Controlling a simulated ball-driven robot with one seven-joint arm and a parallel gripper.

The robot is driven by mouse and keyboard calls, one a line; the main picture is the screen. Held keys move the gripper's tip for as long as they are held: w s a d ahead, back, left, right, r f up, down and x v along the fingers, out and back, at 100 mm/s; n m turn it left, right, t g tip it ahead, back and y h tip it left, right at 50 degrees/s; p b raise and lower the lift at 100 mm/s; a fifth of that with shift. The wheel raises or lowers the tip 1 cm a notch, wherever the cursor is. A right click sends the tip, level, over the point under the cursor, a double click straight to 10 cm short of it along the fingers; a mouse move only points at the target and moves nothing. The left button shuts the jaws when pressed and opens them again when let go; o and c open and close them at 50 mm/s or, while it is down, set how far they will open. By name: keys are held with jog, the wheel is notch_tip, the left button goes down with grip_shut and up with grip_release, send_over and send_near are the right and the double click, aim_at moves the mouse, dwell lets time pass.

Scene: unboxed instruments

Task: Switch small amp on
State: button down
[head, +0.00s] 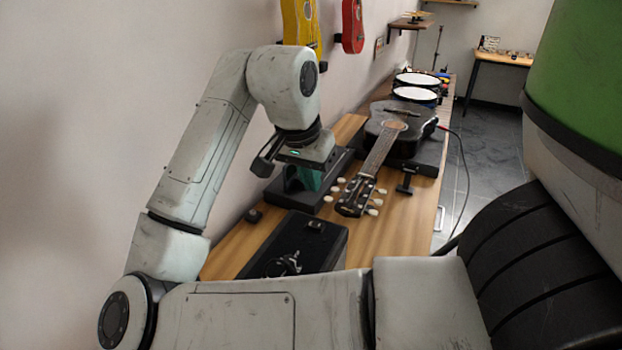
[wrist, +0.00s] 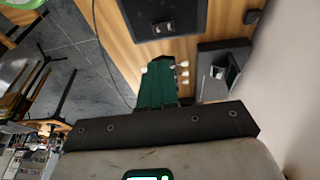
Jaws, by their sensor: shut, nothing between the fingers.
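A black box-shaped amp (head: 300,241) sits on the wooden bench in front of my gripper in the head view. A small switch (head: 315,225) shows on its top face. In the wrist view the dark panel (wrist: 193,18) at the top carries a rocker switch (wrist: 163,27); I cannot tell its position. My gripper (head: 310,181) is over the bench, behind the amp and apart from it. Its teal fingers (wrist: 157,66) are shut and empty, with their tips below the panel in the wrist view.
A dark guitar (head: 395,132) lies right of my gripper, its headstock (head: 356,198) close to the amp. A black block (head: 285,194) lies beneath my gripper. Drums (head: 416,88) stand farther along the bench (head: 400,228). The wall is close on the left.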

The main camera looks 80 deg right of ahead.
send_over(315, 222)
jog(key=a, duration=0.1)
jog(key=f, duration=0.6)
jog(key=s+f, duration=0.1)
jog(key=f, duration=0.2)
jog(key=shift+a, duration=0.2)
jog(key=shift+f, duration=0.75)
jog(key=shift+s+d+f, duration=0.1)
jog(key=shift+f, duration=0.05)
jog(key=shift+a, duration=0.35)
jog(key=shift+d, duration=0.3)
jog(key=shift+w+d+r, duration=0.1)
jog(key=shift+w+r, duration=0.15)
jog(key=shift+w, duration=0.55)
jog(key=shift+r, duration=0.15)
